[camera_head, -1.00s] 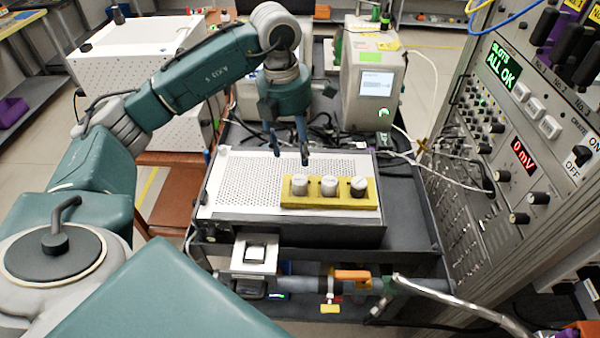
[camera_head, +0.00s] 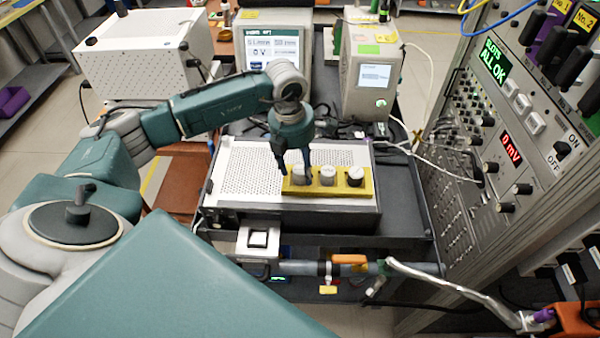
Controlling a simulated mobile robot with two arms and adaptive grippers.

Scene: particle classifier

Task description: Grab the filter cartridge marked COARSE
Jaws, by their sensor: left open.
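A yellow holder (camera_head: 341,190) on the white perforated top of a box carries three short cylindrical cartridges in a row. The left cartridge (camera_head: 299,177) is pale and partly hidden by my gripper. The middle cartridge (camera_head: 327,176) is pale, and the right cartridge (camera_head: 355,176) has a light top and a darker side. Their markings are too small to read, so I cannot tell which is COARSE. My left gripper (camera_head: 295,171) points down, open, with its fingertips at the left cartridge; I cannot tell whether they touch it. My right gripper is not in view.
The perforated top (camera_head: 245,175) is clear left of the holder. A grey instrument with a screen (camera_head: 372,85) stands behind, with cables around it. A tall control panel (camera_head: 500,150) rises on the right. A pipe with an orange handle (camera_head: 350,259) runs along the front.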

